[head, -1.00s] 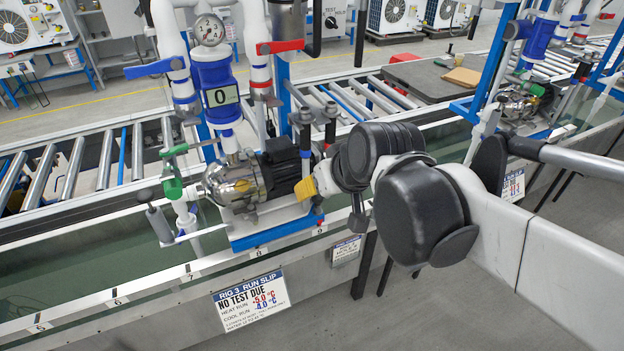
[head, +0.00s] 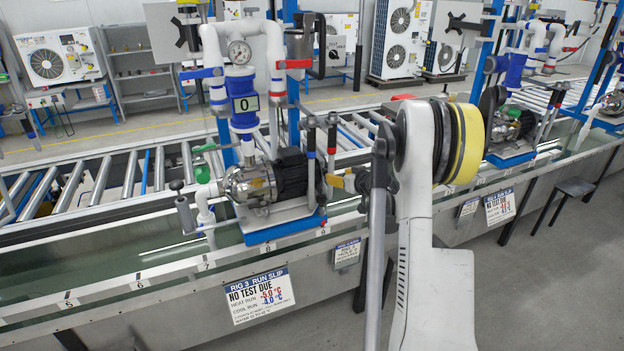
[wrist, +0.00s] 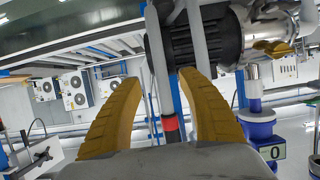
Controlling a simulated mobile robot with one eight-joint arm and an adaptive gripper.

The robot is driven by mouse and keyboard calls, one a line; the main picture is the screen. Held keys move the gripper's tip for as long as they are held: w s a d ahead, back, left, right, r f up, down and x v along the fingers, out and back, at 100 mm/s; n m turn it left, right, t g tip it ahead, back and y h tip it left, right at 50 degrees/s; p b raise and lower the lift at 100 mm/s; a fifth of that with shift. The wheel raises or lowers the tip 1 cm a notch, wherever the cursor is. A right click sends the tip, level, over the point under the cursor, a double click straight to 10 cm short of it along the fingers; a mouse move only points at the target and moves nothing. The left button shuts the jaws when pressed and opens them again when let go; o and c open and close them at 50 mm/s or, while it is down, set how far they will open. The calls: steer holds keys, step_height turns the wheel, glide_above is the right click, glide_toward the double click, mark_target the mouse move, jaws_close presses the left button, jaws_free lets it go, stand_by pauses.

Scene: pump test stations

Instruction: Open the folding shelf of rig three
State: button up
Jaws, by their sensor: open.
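Rig three's pump (head: 262,185) stands on a blue-edged base (head: 285,229) on the trough's front side, above the RIG 3 RUN SLIP sign (head: 257,294). I cannot pick out its folding shelf; my arm covers the area right of the pump. My gripper (head: 341,181) is just right of the pump motor, mostly hidden by my arm. In the wrist view, the two yellow-brown fingers (wrist: 155,105) are spread apart with nothing held. The dark ribbed motor (wrist: 200,42) is ahead, with the picture upside down. A red-banded pipe (wrist: 172,124) shows between the fingers, seemingly beyond them.
A gauge (head: 239,52) and blue cylinder (head: 243,98) rise behind the pump. The water trough (head: 110,260) runs along the front. A roller conveyor (head: 100,185) lies behind. The floor in front is clear.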

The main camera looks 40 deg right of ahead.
mark_target(328, 172)
steer(key=b+x, duration=0.3)
steer(key=x, duration=0.8)
steer(key=shift+d, duration=0.1)
jaws_close()
